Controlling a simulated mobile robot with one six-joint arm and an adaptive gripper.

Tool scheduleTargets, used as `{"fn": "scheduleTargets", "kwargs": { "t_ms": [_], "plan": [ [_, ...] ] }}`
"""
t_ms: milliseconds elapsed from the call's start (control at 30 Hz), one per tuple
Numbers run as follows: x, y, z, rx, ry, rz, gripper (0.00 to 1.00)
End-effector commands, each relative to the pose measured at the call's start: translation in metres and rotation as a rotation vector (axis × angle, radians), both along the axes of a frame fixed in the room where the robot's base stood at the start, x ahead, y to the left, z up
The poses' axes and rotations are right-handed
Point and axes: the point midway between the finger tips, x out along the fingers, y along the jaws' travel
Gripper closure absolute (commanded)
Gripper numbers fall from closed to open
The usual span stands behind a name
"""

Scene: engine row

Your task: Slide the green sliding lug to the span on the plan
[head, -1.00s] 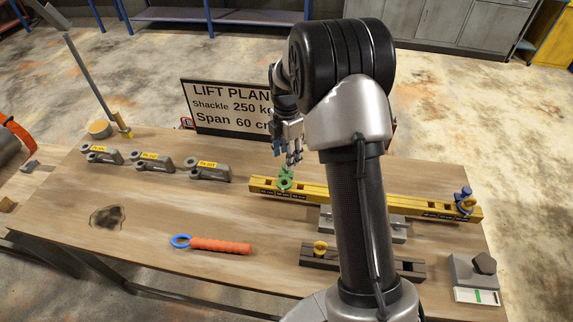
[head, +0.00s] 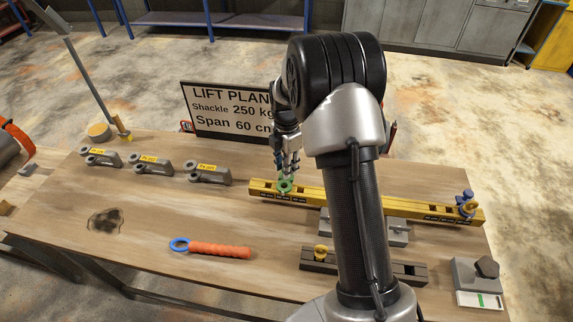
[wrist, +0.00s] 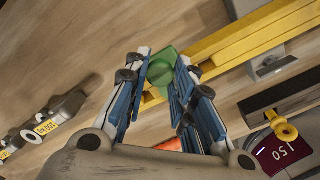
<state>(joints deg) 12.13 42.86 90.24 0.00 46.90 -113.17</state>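The green sliding lug (head: 285,186) sits on the yellow beam (head: 350,201) near its left end. My gripper (head: 287,170) is right above the lug, fingers pointing down. In the wrist view the green lug (wrist: 163,66) shows between and just beyond the fingertips (wrist: 161,72). The fingers stand apart, one on each side of it; whether they touch it is not clear. The lift plan sign (head: 232,112) reads "Shackle 250 kg" and "Span 60 cm", partly hidden by my arm.
Several grey shackles with yellow tags (head: 208,173) lie left of the beam. An orange-handled tool with a blue ring (head: 220,250) lies in front. A dark bar with a yellow eye (head: 320,258) is nearer me. My arm hides the beam's middle.

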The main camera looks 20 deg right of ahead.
Motion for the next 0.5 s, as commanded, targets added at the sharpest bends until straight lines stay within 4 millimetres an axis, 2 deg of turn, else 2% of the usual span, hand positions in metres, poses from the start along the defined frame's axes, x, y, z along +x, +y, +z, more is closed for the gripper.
{"fn": "scheduleTargets", "kwargs": {
  "t_ms": [300,500],
  "plan": [
    [0.0001,0.0,0.0002,0.0,0.0,0.0,1.0],
    [0.0001,0.0,0.0002,0.0,0.0,0.0,1.0]
  ]
}}
